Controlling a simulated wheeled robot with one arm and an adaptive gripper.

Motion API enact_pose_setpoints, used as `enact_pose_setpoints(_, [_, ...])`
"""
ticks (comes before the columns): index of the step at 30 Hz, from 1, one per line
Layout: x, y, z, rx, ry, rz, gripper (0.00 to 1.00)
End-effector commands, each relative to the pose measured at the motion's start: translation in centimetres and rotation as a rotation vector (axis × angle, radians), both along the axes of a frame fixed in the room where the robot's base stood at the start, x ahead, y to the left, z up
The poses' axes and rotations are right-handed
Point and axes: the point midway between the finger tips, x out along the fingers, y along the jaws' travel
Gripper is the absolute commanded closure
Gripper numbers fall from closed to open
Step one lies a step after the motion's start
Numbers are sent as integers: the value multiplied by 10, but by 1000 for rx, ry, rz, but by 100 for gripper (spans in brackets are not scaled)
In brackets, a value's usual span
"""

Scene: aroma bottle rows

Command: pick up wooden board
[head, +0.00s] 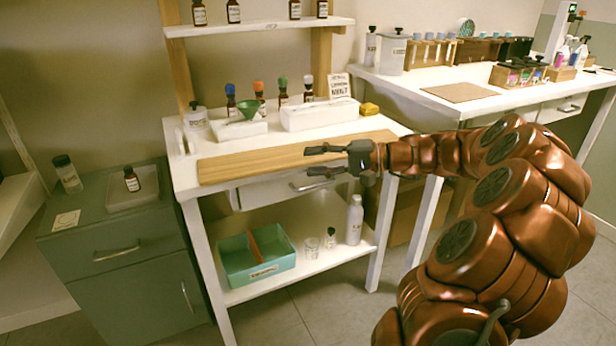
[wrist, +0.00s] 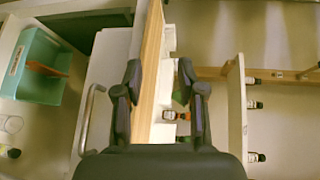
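The wooden board (head: 250,162) is a long, flat, light-brown plank lying along the front of the white table (head: 186,182). In the wrist view the board (wrist: 152,62) runs edge-on between the two black fingers. My gripper (head: 318,161) is open, with one finger above the other, at the front edge of the board right of its middle. My gripper hides a small part of the board.
Below are a drawer handle (head: 310,185) and a teal divided bin (head: 257,262). A shelf (head: 260,27) hangs above.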

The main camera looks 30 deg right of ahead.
Motion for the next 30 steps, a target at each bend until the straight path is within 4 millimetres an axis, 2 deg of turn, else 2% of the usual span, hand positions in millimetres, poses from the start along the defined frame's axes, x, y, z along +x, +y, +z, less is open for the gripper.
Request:
enact_pose_setpoints(1, [1, -25, -23, 24, -24, -48, 60])
enact_pose_setpoints(3, [2, -53, -33, 50, -56, -101, 60])
enact_pose_setpoints(6, [0, -83, -41, 70, -94, -162, 60])
enact_pose_setpoints(10, [-2, -106, -46, 84, -120, -205, 60])
enact_pose_setpoints(14, [3, -106, -46, 88, -127, -215, 60])
enact_pose_setpoints(30, [45, -67, -47, 88, -125, -213, 60])
